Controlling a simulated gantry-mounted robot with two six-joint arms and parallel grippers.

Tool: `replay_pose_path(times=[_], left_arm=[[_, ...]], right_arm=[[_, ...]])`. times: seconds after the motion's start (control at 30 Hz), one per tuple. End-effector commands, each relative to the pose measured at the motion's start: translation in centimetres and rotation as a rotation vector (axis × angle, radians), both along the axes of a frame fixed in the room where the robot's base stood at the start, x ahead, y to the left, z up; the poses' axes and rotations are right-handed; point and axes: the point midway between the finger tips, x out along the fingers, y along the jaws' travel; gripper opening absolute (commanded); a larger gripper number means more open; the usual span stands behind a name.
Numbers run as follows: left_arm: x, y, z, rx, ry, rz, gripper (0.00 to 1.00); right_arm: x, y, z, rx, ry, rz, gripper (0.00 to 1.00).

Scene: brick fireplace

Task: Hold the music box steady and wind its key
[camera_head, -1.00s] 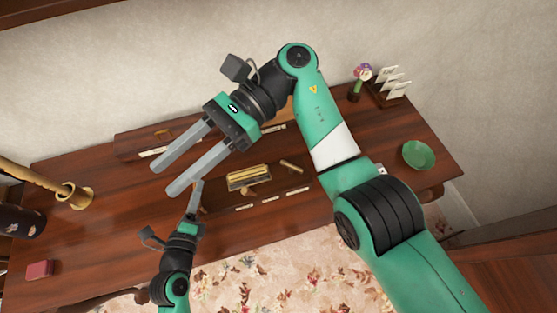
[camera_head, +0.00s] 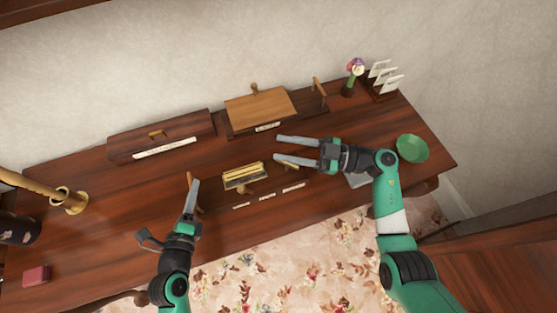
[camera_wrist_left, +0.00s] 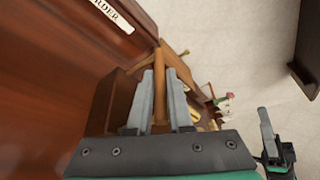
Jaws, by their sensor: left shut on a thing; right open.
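What looks like the music box, an open case with brass works (camera_head: 245,175), sits on a dark wooden base at the middle of the desk. A small round brass-coloured knob (camera_head: 242,190) shows at its front; I cannot tell if it is the key. My left gripper (camera_head: 193,184) is at the left of this base. It is shut on an upright brown wooden handle (camera_head: 189,180), which also shows between the fingers in the left wrist view (camera_wrist_left: 174,72). My right gripper (camera_head: 278,148) is open and empty, just right of the brass works. Its lower finger overlaps a small brass piece.
A wooden box (camera_head: 260,106) with a knob behind it stands at the back, beside a wooden handle (camera_head: 318,88). A closed dark case (camera_head: 160,134) is at back left. A green bowl (camera_head: 413,148), flower vase (camera_head: 349,88) and card rack are right; a red box (camera_head: 36,275) is front left.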

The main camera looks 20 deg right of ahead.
Motion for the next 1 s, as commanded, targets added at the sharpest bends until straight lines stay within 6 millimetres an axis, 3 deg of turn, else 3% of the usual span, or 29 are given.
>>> replay_pose_path(times=[0.03,0.1,0.2,0.3,0.4,0.67,1.0], left_arm=[[0.0,0.0,0.1,0.000,-0.001,-0.001,0.00],[0.0,0.0,0.1,0.000,0.000,-0.001,0.00],[0.0,0.0,0.0,0.000,0.000,-0.001,0.00],[0.0,0.0,0.0,0.000,0.000,-0.001,0.00],[0.0,0.0,0.0,0.000,0.001,-0.001,0.00],[0.0,0.0,0.0,0.000,0.001,-0.001,0.00],[0.0,0.0,0.0,0.000,0.000,0.000,0.00]], right_arm=[[-1.3,-2.5,-2.7,0.021,0.050,-0.069,0.45],[-3.1,-5.1,-5.6,0.042,0.098,-0.141,0.45],[-5.3,-7.5,-8.8,0.071,0.165,-0.216,0.45],[-6.6,-9.2,-10.5,0.092,0.203,-0.267,0.45],[-6.5,-9.8,-10.4,0.092,0.201,-0.282,0.45],[-5.2,-8.2,-10.4,0.092,0.200,-0.276,0.45],[-0.3,-2.5,-10.4,0.090,0.200,-0.274,0.45]])
